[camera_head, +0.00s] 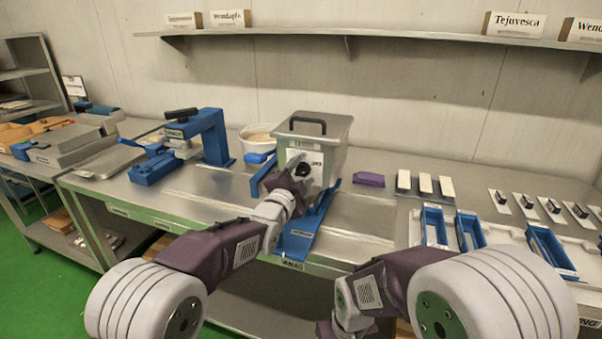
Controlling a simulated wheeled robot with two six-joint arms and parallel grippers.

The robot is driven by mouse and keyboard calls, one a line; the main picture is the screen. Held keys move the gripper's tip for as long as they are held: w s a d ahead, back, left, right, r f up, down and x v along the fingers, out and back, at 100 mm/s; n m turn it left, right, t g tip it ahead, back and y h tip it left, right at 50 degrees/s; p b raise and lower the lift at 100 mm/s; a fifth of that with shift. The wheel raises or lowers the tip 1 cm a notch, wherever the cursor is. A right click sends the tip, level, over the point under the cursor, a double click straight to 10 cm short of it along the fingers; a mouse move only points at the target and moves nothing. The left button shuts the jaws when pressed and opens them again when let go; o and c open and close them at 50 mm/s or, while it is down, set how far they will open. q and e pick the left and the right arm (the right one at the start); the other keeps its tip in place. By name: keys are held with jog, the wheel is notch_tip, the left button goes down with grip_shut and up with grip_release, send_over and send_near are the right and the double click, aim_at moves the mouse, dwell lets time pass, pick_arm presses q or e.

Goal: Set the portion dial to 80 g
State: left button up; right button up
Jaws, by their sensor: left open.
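The portioning machine (325,137) is a grey metal box with a black lid handle, on a blue stand on the steel bench. A dark round knob, the portion dial (303,169), sits on its white front plate (317,168). The dial's marks and setting are too small to read. My left gripper (291,182) is open right in front of the dial and hides part of it; whether it touches the dial I cannot tell. My right arm reaches down at the bottom of the view, and its gripper's fingers are out of the picture.
A blue press (212,137) and a white tub (258,138) stand left of the machine. A purple block (369,179), white bars (425,184) and blue frames (470,230) lie to the right. A shelf (400,35) runs above. Bench space beside the machine is partly clear.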

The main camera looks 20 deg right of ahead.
pick_arm(q)
grip_shut()
jog(key=shift+f, duration=0.1)
jog(key=shift+n, duration=0.3)
jog(key=shift+n+b, duration=0.45)
jog(key=shift+n, duration=0.05)
jog(key=n+b, duration=0.1)
jog(key=n, duration=0.2)
jog(key=shift+w+n, duration=0.1)
jog(key=shift+n, duration=0.2)
jog(key=n+b, duration=0.1)
jog(key=n, duration=0.2)
jog(key=shift+a, duration=0.1)
jog(key=shift+n, duration=1.7)
